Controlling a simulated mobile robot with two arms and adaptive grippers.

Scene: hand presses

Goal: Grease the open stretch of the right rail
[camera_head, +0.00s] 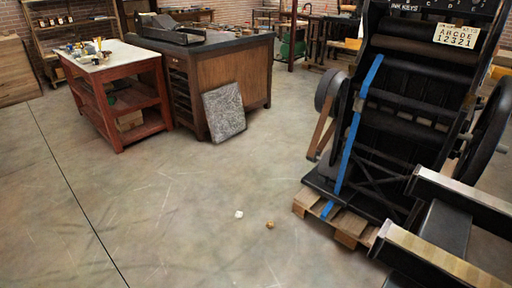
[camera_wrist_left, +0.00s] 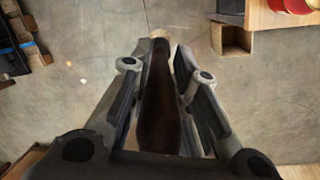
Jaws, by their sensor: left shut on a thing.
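Two dark beams with pale metallic tops, which look like the press rails, stick out at the lower right of the head view: a farther rail (camera_head: 462,192) and a nearer rail (camera_head: 436,262). I cannot tell which one is the right rail, and no grease can be made out on them. In the left wrist view my left gripper (camera_wrist_left: 160,52) is shut on a long dark brown thing, like a handle (camera_wrist_left: 158,105), with a light tan end (camera_wrist_left: 158,34). My right gripper shows in neither view.
A black press (camera_head: 400,130) with a blue strip (camera_head: 355,130) stands on a wooden pallet (camera_head: 345,228). A red table (camera_head: 115,75) with small items and a wooden cabinet (camera_head: 225,80) stand at the back left. A grey slab (camera_head: 224,112) leans there. The middle floor is mostly clear.

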